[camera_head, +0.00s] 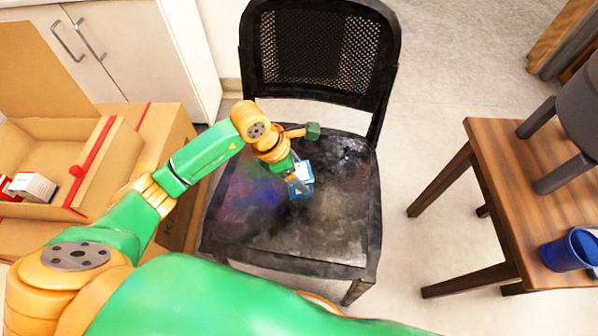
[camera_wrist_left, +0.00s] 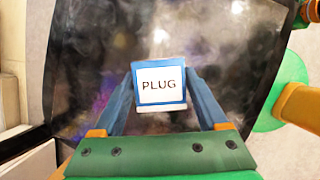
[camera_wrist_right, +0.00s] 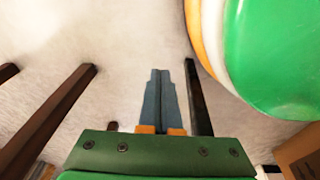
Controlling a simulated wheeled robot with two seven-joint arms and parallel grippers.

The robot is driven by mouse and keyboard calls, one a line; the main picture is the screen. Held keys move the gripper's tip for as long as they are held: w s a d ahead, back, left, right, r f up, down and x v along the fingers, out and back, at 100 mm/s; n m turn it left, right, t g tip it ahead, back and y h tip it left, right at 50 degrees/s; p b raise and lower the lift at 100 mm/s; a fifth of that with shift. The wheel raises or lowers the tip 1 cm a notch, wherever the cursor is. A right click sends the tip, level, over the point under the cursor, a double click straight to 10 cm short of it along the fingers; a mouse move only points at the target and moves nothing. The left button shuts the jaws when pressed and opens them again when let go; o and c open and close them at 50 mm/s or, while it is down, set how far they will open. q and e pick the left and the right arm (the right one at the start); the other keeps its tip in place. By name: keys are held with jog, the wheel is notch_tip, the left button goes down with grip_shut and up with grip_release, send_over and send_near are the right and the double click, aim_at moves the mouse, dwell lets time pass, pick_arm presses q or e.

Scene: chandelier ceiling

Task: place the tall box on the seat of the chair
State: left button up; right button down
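The chair (camera_head: 330,225) is black, with a mesh back and a worn, shiny seat. The tall box (camera_head: 305,170) is blue and white and shows over the middle of the seat. In the left wrist view the box (camera_wrist_left: 160,85) faces me with a white label reading "PLUG". My left gripper (camera_head: 297,184) reaches over the seat, its fingers (camera_wrist_left: 160,78) shut on the two sides of the box. I cannot tell whether the box touches the seat. My right gripper (camera_wrist_right: 160,72) is shut and empty above the floor, outside the head view.
An open cardboard box (camera_head: 112,165) with small boxes (camera_head: 33,187) inside stands at the left. A wooden table (camera_head: 500,160) at the right bears a blue cup (camera_head: 570,250) and a dark stool-like object (camera_head: 575,110). A white cabinet (camera_head: 130,50) stands behind.

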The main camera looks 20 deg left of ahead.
pick_arm(q)
jog(key=shift+o, duration=1.1)
jog(key=shift+a+r, duration=0.1)
jog(key=shift+r, duration=0.3)
jog(key=p+v, duration=0.3)
jog(key=v, duration=0.8)
jog(key=shift+r, duration=0.2)
pick_arm(e)
jog(key=shift+s+d+r, duration=0.45)
jog(key=shift+s, duration=0.3)
jog(key=shift+s+d+r, duration=0.4)
jog(key=shift+s, duration=0.3)
pick_arm(q)
jog(key=shift+s, duration=0.1)
